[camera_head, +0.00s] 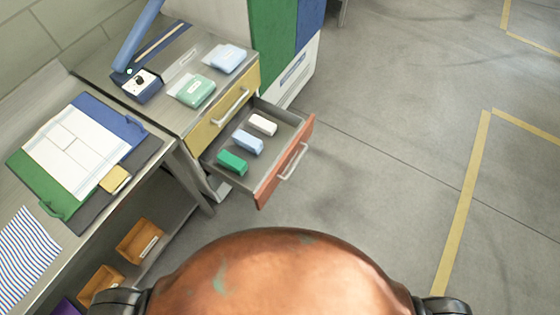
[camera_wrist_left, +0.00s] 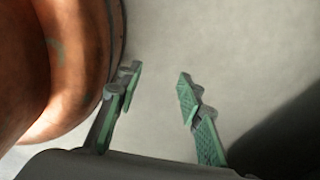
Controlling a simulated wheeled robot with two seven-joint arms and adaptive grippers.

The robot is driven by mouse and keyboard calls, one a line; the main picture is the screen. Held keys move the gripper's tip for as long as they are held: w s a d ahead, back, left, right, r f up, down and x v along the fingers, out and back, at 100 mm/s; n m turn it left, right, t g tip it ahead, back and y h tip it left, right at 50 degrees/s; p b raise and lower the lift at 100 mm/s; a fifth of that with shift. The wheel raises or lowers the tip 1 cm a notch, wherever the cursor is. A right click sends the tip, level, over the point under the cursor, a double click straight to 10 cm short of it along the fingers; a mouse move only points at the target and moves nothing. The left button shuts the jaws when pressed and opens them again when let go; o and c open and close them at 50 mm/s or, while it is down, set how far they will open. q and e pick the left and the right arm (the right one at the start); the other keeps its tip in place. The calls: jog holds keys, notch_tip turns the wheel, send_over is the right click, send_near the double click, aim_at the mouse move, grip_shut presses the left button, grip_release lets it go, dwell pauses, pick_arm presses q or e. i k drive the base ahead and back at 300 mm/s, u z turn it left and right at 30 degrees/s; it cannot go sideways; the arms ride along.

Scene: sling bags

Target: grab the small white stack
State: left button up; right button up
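A small white stack (camera_head: 263,124) lies in the open drawer (camera_head: 217,179) of the cabinet, at the far end of a row. A light blue stack (camera_head: 247,141) and a green stack (camera_head: 232,161) lie beside it in the same drawer. My left gripper (camera_wrist_left: 157,82) shows in the left wrist view with its two green fingers apart and nothing between them. It hangs over bare floor, away from the drawer. No gripper shows in the head view; my right gripper is out of sight.
The drawer's red front (camera_head: 287,163) with a handle juts out over the floor. On the cabinet top lie a green pack (camera_head: 195,91), a blue pack (camera_head: 226,59) and a dark blue device (camera_head: 138,86). A workbench (camera_head: 157,160) stands at left. Floor at right is clear.

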aim_at(268, 128)
jog(key=u, duration=0.05)
jog(key=k, duration=0.55)
jog(key=z, duration=0.35)
jog(key=i, duration=0.65)
jog(key=u, duration=0.75)
jog(key=i, duration=0.45)
jog(key=u, duration=0.55)
